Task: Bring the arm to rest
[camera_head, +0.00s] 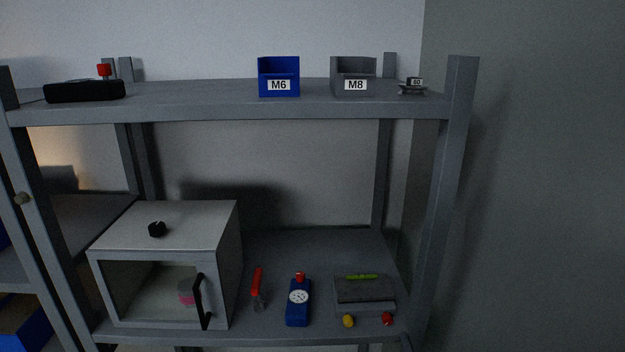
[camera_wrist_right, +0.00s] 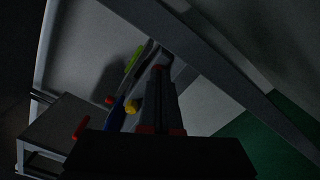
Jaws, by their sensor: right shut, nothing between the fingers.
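My right gripper (camera_wrist_right: 157,72) shows in the right wrist view. Its fingers are together with nothing between them, and they point up the picture from the dark gripper body. Near them in that view are a yellow knob (camera_wrist_right: 132,106), a small red knob (camera_wrist_right: 110,100), a green bar (camera_wrist_right: 133,60) and part of a blue device (camera_wrist_right: 116,114). I cannot tell how far the fingers are from these. Neither gripper can be made out in the head view, and my left gripper is in no view.
The grey rack (camera_head: 200,110) holds a glass-door cabinet (camera_head: 220,260), a red-handled tool (camera_head: 258,280), a blue dial device (camera_head: 298,312) and a grey box (camera_head: 365,290) below.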

